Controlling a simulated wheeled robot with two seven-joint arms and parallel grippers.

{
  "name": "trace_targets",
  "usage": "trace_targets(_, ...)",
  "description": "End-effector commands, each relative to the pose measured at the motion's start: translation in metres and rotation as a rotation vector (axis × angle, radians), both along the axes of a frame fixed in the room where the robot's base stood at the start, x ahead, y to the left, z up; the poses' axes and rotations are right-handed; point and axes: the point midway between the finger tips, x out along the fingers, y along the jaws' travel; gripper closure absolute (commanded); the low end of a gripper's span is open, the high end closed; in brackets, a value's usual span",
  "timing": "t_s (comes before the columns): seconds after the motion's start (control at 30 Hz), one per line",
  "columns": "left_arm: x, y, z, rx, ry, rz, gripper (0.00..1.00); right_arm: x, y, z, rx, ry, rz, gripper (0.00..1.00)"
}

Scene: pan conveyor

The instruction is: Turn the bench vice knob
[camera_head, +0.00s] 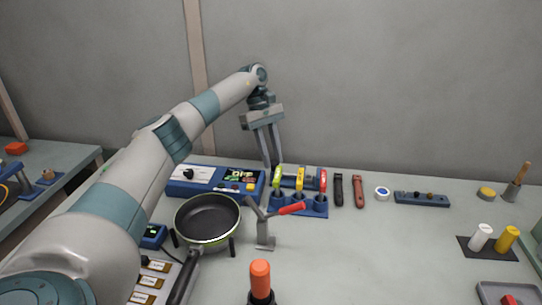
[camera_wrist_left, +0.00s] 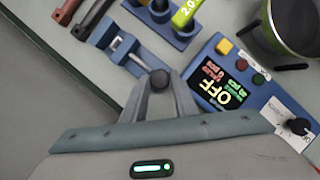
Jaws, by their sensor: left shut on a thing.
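The bench vice (camera_wrist_left: 118,45) is blue with a grey metal screw, and its dark round knob (camera_wrist_left: 159,78) shows between my fingertips in the left wrist view. In the head view the vice (camera_head: 311,182) sits behind the blue screwdriver stand and is partly hidden by it. My left gripper (camera_head: 271,166) points down at the vice's left end. In the left wrist view the left gripper (camera_wrist_left: 160,84) is shut on the knob, one finger on each side. My right gripper is in neither view.
A blue control box (camera_head: 186,189) with an OFF display stands left of the vice. A stand (camera_head: 310,211) with several coloured tools is in front.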

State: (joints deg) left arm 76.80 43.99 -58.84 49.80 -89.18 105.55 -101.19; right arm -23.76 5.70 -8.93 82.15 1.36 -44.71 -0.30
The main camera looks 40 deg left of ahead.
Motion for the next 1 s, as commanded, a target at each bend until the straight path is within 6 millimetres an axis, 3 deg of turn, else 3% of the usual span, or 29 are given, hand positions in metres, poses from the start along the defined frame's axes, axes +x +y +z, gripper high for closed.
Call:
trace_targets(0.87,0.0071,-0.0056,0.0019,0.003,-0.001,-0.828,0.96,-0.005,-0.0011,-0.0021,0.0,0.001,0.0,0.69)
trace_targets(1.0,0.0075,-0.0069,0.0022,0.003,-0.001,-0.944,0.96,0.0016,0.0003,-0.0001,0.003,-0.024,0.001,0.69)
